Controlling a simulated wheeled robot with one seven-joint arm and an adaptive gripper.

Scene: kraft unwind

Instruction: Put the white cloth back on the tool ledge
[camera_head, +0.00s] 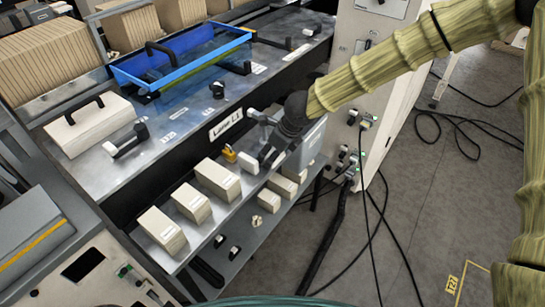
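My gripper (268,158) is a dark hand at the end of my sleeved arm. It reaches down over the front ledge (213,222), near its right end. A small white piece (248,163) shows right beside the fingertips; I cannot tell whether it is the cloth or whether the fingers touch it. The fingers are too small and dark to tell open from shut. No clearly cloth-like white thing stands out. A small crumpled cream thing (257,220) shows lower down, below the ledge's front edge; I cannot tell what it is.
Several cream blocks (217,180) stand in a row on the ledge. A yellow padlock (230,153) hangs behind. A blue tray (180,62) and a white handled box (90,122) are on the upper deck. Cables (372,225) hang at right above open floor (420,220).

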